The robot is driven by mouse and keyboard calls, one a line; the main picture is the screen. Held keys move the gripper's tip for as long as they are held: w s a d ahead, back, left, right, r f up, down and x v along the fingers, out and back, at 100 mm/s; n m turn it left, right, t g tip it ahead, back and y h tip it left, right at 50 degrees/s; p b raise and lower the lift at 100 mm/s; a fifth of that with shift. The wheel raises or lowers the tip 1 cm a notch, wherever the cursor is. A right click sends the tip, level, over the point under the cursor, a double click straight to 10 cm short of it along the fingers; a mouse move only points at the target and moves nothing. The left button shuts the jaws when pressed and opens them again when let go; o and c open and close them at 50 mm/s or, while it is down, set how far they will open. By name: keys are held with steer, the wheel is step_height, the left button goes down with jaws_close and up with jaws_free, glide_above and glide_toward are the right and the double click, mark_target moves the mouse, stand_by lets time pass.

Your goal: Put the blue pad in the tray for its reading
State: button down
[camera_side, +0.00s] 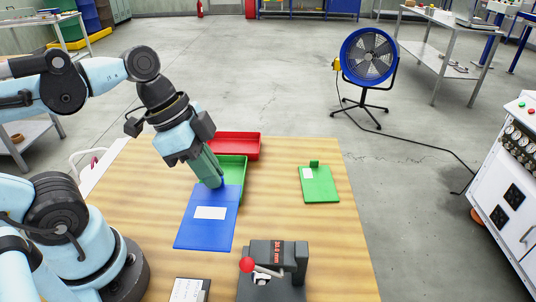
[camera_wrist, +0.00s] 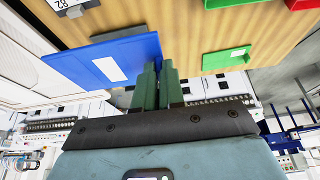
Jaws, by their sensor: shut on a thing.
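The blue pad (camera_side: 190,232), a flat panel with a white label, is in my gripper (camera_side: 216,184), whose green fingers are shut on its far edge. In the wrist view the pad (camera_wrist: 134,48) lies left of the fingertips (camera_wrist: 158,66) and covers part of the table's edge; it appears raised off the wood, though the gap is hard to judge. A green tray (camera_side: 243,172) is just behind the pad and partly hidden by the gripper and pad. A red tray (camera_side: 257,146) stands behind the green one. Both trays look empty where visible.
A green pad (camera_side: 322,188) with a white label lies on the right of the wooden table (camera_side: 285,222). A dark fixture (camera_side: 297,258) with a red-knobbed lever stands at the front. A dark item (camera_side: 207,287) with a white label is to its left.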

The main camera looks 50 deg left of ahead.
steer(key=shift+r, duration=0.7)
steer(key=shift+w+a+r, duration=0.1)
steer(key=shift+w+r, duration=0.1)
steer(key=w+a+r+n+t+y, duration=0.1)
steer(key=w+a+n+y, duration=0.3)
steer(key=w+n, duration=0.5)
steer(key=m+g+h, duration=0.1)
steer(key=m+h, duration=0.3)
steer(key=m, duration=0.5)
glide_above(229, 167)
steer(key=s+a, duration=0.1)
step_height(229, 167, down, 12)
steer(key=shift+a+f, duration=0.1)
steer(key=shift+f, duration=2.15)
steer(key=shift+f, duration=0.15)
steer(key=c, duration=1.2)
jaws_free()
steer(key=shift+c, duration=0.2)
